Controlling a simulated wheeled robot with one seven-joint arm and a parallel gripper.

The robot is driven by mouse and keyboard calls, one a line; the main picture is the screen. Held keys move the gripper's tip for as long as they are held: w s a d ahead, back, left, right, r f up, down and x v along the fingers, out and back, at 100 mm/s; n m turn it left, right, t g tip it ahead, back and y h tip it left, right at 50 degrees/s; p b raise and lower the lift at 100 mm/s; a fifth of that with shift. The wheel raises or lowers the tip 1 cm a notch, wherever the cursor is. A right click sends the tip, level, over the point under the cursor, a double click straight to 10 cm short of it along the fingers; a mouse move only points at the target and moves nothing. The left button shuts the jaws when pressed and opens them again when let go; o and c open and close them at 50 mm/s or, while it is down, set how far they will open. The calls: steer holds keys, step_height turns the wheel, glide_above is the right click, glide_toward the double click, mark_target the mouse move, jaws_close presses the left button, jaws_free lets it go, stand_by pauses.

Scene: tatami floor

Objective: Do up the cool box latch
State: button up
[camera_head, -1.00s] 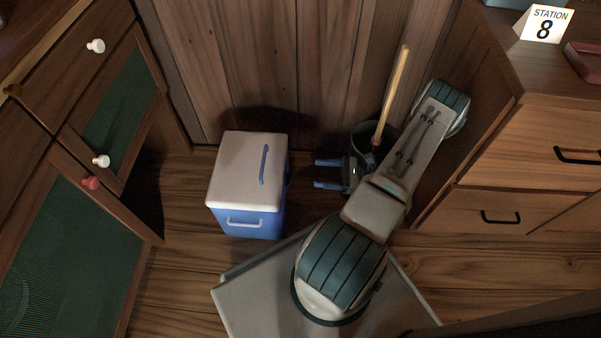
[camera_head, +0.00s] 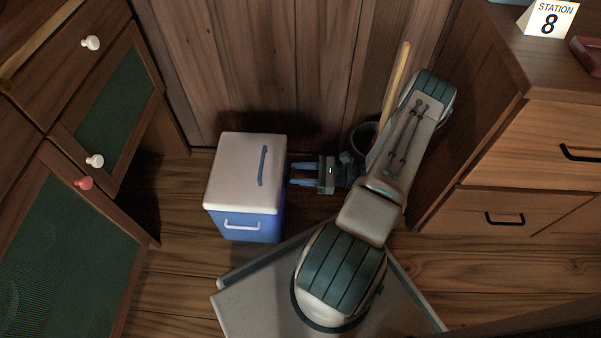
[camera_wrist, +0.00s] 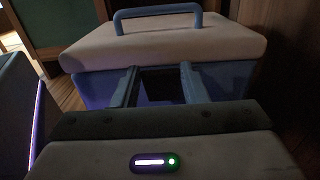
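The cool box (camera_head: 243,185) has a blue body, a white lid (camera_head: 246,172) with a blue handle on top, and a pale handle on its front. It stands upright on the floor, its lid down. My gripper (camera_head: 291,174) is at the box's right side, fingers pointing at it. In the wrist view the two fingers of my gripper (camera_wrist: 159,75) are apart, just below the lid edge (camera_wrist: 165,50). A dark patch lies between them on the blue wall. I cannot tell whether it is the latch, or whether the fingers touch the box.
A dark bucket (camera_head: 362,137) with a wooden handle (camera_head: 396,90) stands behind my arm. A drawer cabinet (camera_head: 493,210) is on the right, a green-panelled cabinet (camera_head: 75,235) on the left. A wooden wall (camera_head: 260,70) closes the back. Floor in front of the box is partly clear.

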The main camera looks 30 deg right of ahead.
steer(key=g+h+p, duration=0.1)
steer(key=p, duration=0.1)
steer(key=w+a+r+h+p, duration=0.1)
steer(key=p, duration=0.2)
steer(key=shift+a+g+h+p, duration=0.15)
steer(key=shift+g+h+p, duration=0.15)
steer(key=shift+g+h, duration=0.1)
steer(key=o, duration=1)
steer(key=shift+s, duration=0.1)
steer(key=p+v, duration=0.3)
steer(key=v, duration=1)
steer(key=shift+s+d+p, duration=0.15)
steer(key=shift+d+p, duration=0.2)
steer(key=shift+d, duration=0.05)
